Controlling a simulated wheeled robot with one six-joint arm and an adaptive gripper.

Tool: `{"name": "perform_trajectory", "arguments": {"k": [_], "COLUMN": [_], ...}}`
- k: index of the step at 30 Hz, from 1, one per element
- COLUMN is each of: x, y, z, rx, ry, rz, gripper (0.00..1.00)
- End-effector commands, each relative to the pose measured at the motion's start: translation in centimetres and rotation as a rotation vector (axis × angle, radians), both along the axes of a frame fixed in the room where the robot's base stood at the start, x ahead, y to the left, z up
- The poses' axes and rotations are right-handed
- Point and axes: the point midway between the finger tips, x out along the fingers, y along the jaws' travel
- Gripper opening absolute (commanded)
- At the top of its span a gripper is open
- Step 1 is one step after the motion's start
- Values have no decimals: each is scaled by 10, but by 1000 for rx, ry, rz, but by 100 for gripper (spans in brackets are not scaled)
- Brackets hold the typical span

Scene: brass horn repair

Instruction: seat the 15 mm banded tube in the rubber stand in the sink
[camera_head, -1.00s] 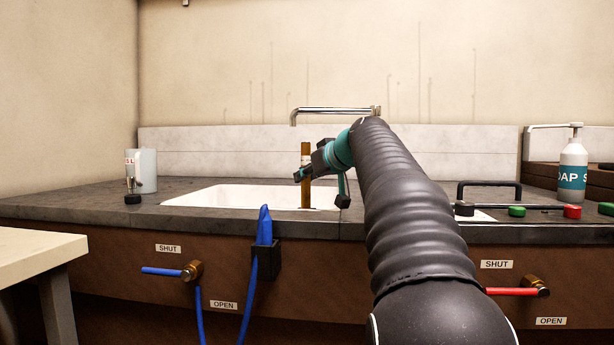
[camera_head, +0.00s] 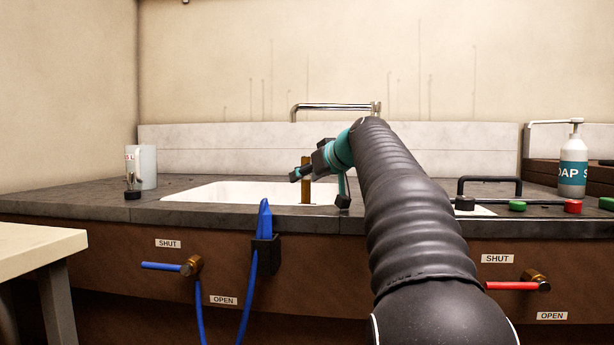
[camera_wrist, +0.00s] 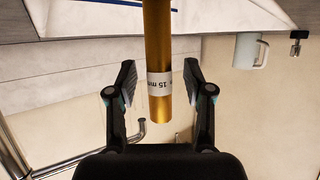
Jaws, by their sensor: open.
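The brass-coloured tube (camera_head: 306,191) stands upright in the white sink (camera_head: 225,193) in the head view. Its lower end is hidden behind the sink's front edge. In the wrist view the tube (camera_wrist: 157,40) carries a white band (camera_wrist: 159,86) reading 15 mm. My gripper (camera_wrist: 159,70) is open around the tube, with a visible gap between the tube and each jaw. In the head view my gripper (camera_head: 301,174) is at the tube's upper part. The rubber stand is not visible, so I cannot tell how the tube's foot sits.
A chrome spout (camera_head: 330,107) runs above and behind the tube. A white jug (camera_head: 147,167) stands on the counter (camera_head: 100,202) at left, and a soap bottle (camera_head: 573,165) at right. A blue hose nozzle (camera_head: 264,222) sits in a holder at the sink's front.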

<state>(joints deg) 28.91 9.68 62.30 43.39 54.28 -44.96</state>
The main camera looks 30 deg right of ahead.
Motion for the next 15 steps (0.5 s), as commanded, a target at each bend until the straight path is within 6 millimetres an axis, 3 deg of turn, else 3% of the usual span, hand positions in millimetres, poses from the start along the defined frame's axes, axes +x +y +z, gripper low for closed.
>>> {"name": "perform_trajectory", "arguments": {"k": [15], "x": [-57], "y": [-9], "z": [25], "rx": [0], "ry": [-2], "rz": [-2], "gripper": [52]}}
